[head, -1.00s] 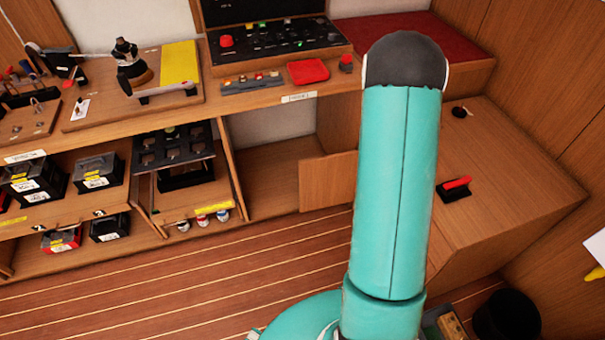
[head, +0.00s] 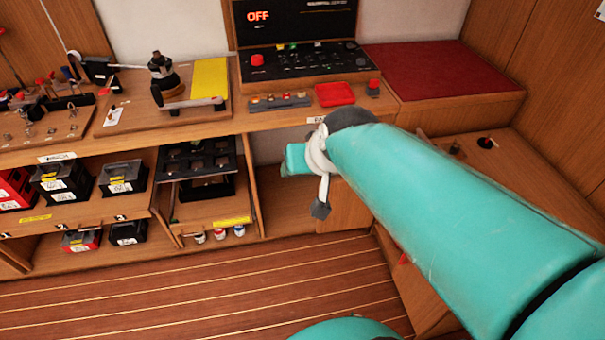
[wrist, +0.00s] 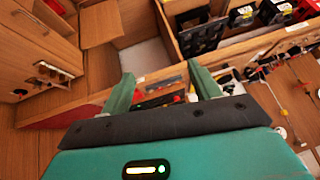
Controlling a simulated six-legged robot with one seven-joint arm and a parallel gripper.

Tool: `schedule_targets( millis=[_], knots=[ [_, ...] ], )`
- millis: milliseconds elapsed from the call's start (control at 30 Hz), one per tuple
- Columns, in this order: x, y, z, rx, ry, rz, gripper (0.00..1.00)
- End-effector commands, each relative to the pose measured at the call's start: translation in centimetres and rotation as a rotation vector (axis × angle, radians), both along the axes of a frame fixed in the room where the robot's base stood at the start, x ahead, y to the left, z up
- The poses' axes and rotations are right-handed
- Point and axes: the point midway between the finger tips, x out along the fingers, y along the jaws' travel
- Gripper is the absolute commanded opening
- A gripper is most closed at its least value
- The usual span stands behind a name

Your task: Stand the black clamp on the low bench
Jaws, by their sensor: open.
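My gripper (wrist: 164,88) is open in the wrist view, its two teal fingers apart, with nothing seen held between them. The wooden low bench (head: 535,172) is at the right in the head view, largely behind my arm. A small round black object (head: 486,142) with a red tip sits on its far part. A bit of red (head: 404,258) shows at the lower edge of my arm; the rest of that thing is hidden. I cannot tell for certain which black item is the clamp.
A long workbench (head: 290,118) carries a black control panel (head: 300,60), a red tray (head: 335,94) and a board with a yellow pad (head: 209,78). The striped floor (head: 200,300) is clear.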

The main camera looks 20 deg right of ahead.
Motion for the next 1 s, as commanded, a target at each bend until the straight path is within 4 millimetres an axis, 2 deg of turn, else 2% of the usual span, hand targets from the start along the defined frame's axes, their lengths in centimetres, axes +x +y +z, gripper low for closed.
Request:
schedule_targets(
  millis=[33,100,200,300,800,833,933,1000],
  knots=[
    [-2.0,0.9,0.7,-0.03,0.016,0.048,0.62],
    [-4.5,1.5,1.0,-0.073,0.052,0.096,0.62],
    [-7.1,1.9,1.2,-0.12,0.09,0.137,0.62],
    [-8.4,1.9,1.2,-0.144,0.112,0.153,0.62],
    [-8.6,1.9,1.2,-0.149,0.118,0.156,0.62],
    [-8.6,1.9,1.2,-0.149,0.118,0.156,0.6],
    [-8.6,1.9,1.2,-0.149,0.118,0.156,0.4],
    [-8.6,1.9,1.2,-0.148,0.118,0.156,0.36]
  ],
)
